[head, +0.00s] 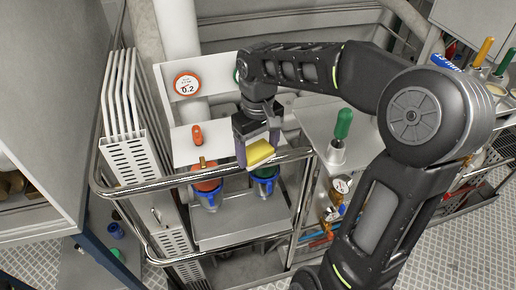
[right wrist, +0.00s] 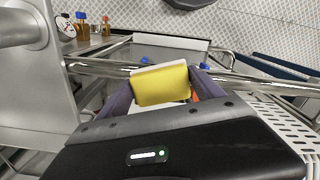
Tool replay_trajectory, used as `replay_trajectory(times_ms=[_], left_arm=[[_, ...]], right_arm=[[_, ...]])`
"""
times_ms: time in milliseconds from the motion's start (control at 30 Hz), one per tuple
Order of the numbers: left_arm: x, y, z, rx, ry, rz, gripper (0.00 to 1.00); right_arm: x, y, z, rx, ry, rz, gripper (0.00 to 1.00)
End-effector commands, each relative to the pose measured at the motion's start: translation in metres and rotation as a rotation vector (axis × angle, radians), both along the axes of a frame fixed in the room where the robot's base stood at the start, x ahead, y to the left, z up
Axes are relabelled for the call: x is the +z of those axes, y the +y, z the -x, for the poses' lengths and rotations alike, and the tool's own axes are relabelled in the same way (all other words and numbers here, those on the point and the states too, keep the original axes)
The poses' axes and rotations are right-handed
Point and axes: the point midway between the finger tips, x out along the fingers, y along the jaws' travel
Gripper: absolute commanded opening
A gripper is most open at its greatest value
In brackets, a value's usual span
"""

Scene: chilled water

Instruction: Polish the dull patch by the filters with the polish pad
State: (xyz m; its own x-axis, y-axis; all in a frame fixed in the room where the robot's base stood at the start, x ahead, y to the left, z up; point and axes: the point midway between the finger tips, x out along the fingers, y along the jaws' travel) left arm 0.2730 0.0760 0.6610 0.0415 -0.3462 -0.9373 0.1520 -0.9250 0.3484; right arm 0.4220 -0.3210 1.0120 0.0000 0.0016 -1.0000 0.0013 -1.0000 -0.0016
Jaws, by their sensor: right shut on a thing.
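My right gripper (head: 256,148) is shut on the yellow polish pad (head: 260,154), which has a pale backing. The pad also shows between the purple-grey fingers in the right wrist view (right wrist: 161,86). The gripper is near the steel rail, above the filters. One filter (head: 208,192) has a blue collar and a red top; a second blue one (head: 265,180) is partly hidden under the rail and gripper. I cannot make out the dull patch for sure. My left gripper is not in view.
A bent steel rail (head: 190,178) runs in front of the filters. A grey steel surface (head: 240,228) lies below them. A white slotted rack (head: 133,155) stands at left, a round gauge (head: 187,84) behind. A green-handled tool (head: 341,135) stands at right.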

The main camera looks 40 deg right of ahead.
Motion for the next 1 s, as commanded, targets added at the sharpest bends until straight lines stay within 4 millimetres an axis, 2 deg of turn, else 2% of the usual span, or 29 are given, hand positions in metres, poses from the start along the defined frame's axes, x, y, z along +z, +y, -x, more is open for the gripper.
replay_trajectory(times_ms=[233, 600, 1000], left_arm=[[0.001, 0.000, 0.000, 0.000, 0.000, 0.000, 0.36], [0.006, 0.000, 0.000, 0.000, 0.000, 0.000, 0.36], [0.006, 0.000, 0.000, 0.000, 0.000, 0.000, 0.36]], right_arm=[[0.001, -0.006, 0.002, 0.000, 0.000, 0.000, 0.44], [0.002, -0.033, 0.012, -0.001, 0.000, 0.000, 0.44], [0.002, -0.036, 0.012, 0.000, 0.000, 0.000, 0.44]])
